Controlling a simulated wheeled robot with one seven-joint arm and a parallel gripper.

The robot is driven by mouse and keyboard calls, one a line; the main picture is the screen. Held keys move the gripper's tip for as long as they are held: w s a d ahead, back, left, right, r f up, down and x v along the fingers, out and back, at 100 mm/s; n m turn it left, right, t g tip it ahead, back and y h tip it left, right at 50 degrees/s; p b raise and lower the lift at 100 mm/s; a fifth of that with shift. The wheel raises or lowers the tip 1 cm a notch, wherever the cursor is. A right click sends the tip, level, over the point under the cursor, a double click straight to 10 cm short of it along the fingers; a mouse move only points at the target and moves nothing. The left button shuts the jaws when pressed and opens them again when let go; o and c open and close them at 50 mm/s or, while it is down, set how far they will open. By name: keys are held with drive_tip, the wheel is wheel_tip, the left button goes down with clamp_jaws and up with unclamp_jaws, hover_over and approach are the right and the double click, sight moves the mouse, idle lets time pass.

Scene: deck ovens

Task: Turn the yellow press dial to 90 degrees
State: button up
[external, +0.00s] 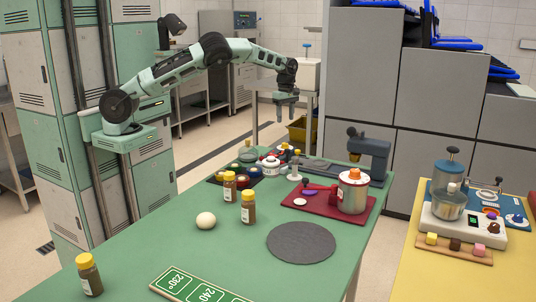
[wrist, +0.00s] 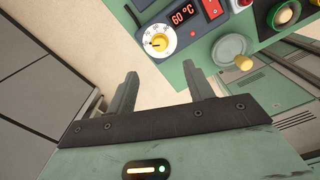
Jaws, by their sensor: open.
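The yellow press dial (wrist: 157,43) shows in the wrist view as a yellow knob on a round white scale. It sits on a dark blue-grey panel beside a red display (wrist: 183,14) reading 60 °C. My gripper (wrist: 160,70) is open and empty. Its two fingers point toward the dial's side of the picture, and the dial appears just beyond and between the fingertips, apart from them. In the external view my gripper (external: 286,112) hangs above the far edge of the green table. I cannot clearly make out the dial there.
The green table (external: 190,232) holds several jars, a pale ball (external: 206,221) and a dark round mat (external: 301,243). A red tray (external: 325,207) carries a pot (external: 353,190). A blue-grey stand machine (external: 373,152) rises at the table's far right corner. Grey cabinets stand behind.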

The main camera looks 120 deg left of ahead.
sight(285, 145)
wheel_tip(285, 145, down, 12)
drive_tip(key=shift+r+p, duration=0.15)
drive_tip(key=shift+p, duration=0.75)
drive_tip(key=c, duration=1)
